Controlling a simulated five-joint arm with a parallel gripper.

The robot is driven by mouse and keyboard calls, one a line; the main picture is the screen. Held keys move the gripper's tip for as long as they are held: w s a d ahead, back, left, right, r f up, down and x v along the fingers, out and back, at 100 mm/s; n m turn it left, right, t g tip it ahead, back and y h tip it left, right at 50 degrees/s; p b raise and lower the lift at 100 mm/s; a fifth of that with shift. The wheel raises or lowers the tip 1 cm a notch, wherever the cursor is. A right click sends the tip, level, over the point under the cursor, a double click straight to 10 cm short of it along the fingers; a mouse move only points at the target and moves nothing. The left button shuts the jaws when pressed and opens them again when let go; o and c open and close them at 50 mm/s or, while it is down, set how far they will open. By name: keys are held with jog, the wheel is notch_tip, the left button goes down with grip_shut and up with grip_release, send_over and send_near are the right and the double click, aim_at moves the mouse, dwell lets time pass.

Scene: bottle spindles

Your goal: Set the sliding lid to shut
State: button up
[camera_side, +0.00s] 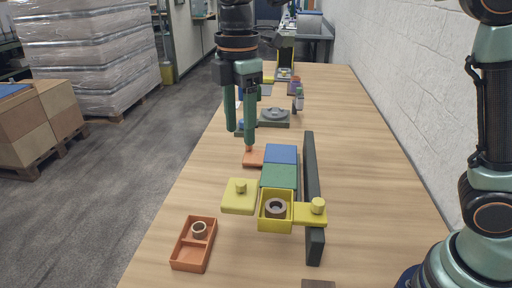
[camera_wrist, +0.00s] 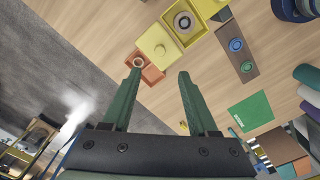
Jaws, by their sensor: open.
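An open yellow box (camera_side: 262,222) holds a dark ring (camera_side: 276,208). A flat yellow lid with a knob (camera_side: 237,203) lies at its left side, and another yellow piece with a knob (camera_side: 317,213) is at its right. I cannot tell for certain which is the sliding lid. An orange piece with a knob (camera_side: 255,160) lies farther back, beside a blue block. My gripper (camera_side: 240,139) is open and empty, pointing down above that orange piece. In the wrist view, the yellow box (camera_wrist: 199,33) and a yellow lid (camera_wrist: 153,42) show beyond my open fingers (camera_wrist: 158,75).
A long dark rail (camera_side: 313,190) stands right of the green block (camera_side: 278,177) and blue block (camera_side: 281,154). An orange tray (camera_side: 187,262) with a ring is at front left. A grey round-topped fixture (camera_side: 275,117) stands behind. Bare table lies at right.

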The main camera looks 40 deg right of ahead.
aim_at(241, 183)
notch_tip(241, 183, down, 12)
jog(key=shift+a+f, duration=0.1)
jog(key=shift+a, duration=0.05)
dwell(0.4)
grip_shut()
dwell(1.4)
